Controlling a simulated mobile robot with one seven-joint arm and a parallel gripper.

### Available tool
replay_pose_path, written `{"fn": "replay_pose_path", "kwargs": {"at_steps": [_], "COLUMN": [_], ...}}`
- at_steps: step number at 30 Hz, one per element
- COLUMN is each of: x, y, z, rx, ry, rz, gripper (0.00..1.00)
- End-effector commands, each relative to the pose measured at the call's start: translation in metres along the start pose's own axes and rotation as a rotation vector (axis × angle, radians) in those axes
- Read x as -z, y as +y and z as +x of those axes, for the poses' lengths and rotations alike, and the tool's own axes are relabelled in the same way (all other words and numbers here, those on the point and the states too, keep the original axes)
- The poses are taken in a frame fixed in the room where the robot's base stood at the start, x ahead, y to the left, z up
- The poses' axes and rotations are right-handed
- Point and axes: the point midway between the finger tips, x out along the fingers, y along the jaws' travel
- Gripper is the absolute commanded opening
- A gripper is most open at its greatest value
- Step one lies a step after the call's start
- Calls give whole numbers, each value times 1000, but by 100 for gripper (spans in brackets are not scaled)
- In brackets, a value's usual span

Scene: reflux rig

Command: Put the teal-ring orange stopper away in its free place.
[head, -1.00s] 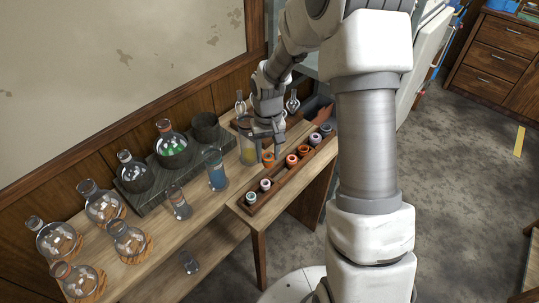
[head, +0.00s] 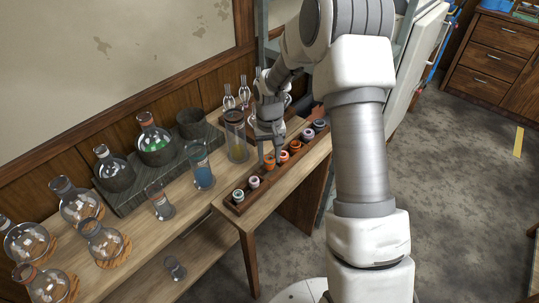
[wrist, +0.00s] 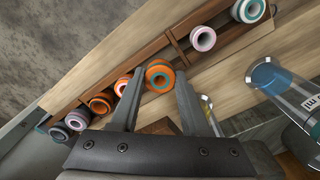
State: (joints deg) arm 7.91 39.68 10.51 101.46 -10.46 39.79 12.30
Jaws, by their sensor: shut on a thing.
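My gripper (head: 268,157) is shut on the teal-ring orange stopper (wrist: 159,77), which shows between the two fingertips (wrist: 159,88) in the wrist view. In the head view the stopper (head: 269,162) is small below the fingers. It is at the gap in the wooden rack (wrist: 178,36), between a pink-ringed stopper (wrist: 203,39) and an orange stopper (wrist: 122,86). The stopper hides much of that gap. I cannot tell whether its lower end is above the gap or inside it.
The rack holds several other stoppers, including a teal-ringed white one (wrist: 248,11) at one end and a grey one (wrist: 59,133) at the other. A cylinder with yellow liquid (head: 236,140) and a blue-liquid vessel (head: 201,172) stand close on the left. Flasks (head: 78,205) fill the bench further left.

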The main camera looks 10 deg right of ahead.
Motion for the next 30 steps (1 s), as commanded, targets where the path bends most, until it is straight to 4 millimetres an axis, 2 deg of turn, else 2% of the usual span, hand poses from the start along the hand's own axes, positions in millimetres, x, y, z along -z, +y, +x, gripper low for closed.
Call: {"fn": "replay_pose_path", "kwargs": {"at_steps": [10, 20, 30], "x": [0, 0, 0], "y": [0, 0, 0], "z": [2, 23, 23], "rx": [0, 0, 0], "ry": [-1, 0, 0], "rz": [0, 0, 0], "gripper": [6, 6, 6]}}
